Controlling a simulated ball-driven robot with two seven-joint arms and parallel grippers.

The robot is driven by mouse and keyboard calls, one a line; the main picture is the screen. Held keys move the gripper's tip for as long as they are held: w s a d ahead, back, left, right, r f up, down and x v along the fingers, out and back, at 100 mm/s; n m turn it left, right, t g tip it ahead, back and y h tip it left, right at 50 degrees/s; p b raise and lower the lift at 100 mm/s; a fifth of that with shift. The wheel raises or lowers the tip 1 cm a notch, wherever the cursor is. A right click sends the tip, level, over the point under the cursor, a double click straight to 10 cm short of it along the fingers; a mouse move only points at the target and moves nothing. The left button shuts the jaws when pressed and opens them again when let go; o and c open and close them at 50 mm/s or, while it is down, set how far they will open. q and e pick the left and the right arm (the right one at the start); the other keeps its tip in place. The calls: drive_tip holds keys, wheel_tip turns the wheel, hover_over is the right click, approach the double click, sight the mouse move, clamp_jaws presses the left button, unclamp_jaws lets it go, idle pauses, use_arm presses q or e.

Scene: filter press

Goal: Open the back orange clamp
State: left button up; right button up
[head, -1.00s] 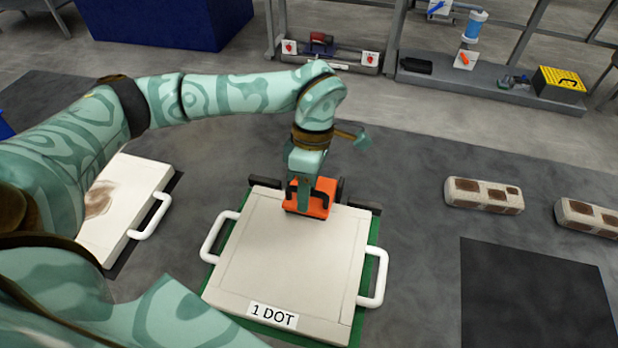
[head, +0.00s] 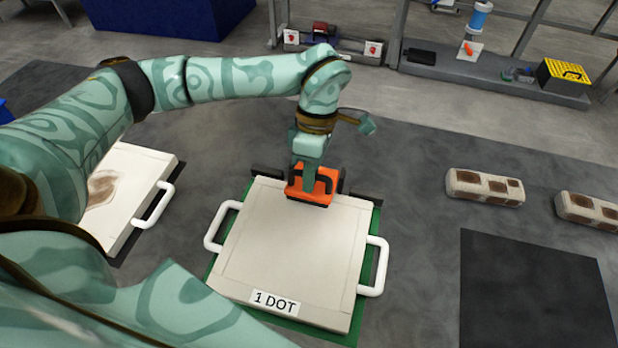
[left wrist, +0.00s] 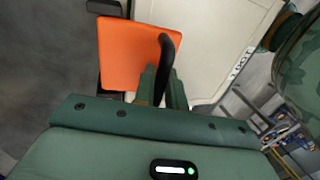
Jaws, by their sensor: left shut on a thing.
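The back orange clamp (head: 322,190) sits at the far edge of a white plate (head: 292,246) labelled "1 DOT". It has a black handle (left wrist: 166,62), which shows in the left wrist view. My left gripper (head: 309,180) reaches down from above onto the clamp and is shut on the black handle. In the left wrist view its fingers (left wrist: 160,88) are close together around the handle, and the orange body is beside them. The lower part of the handle is hidden behind the fingers. My right gripper is not in view.
The plate has white side handles (head: 375,266) and lies over a green base (head: 365,290). Another stained plate (head: 118,195) lies at left. Two blocks with brown patches (head: 484,188) and a dark mat (head: 538,285) lie at right. A shelf with tools (head: 490,80) stands behind.

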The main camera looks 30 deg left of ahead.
use_arm(q)
drive_tip(key=shift+w+r, duration=0.2)
drive_tip(key=shift+a+r, duration=0.1)
drive_tip(key=shift+w+a+r, duration=0.1)
drive_tip(key=shift+w+r, duration=0.35)
drive_tip(key=shift+w, duration=0.25)
drive_tip(key=shift+o, duration=0.2)
drive_tip(key=shift+w+a+r, duration=0.15)
drive_tip(key=shift+w, duration=0.25)
drive_tip(key=shift+w+a+r, duration=0.1)
drive_tip(key=shift+w, duration=0.25)
drive_tip(key=shift+c, duration=0.2)
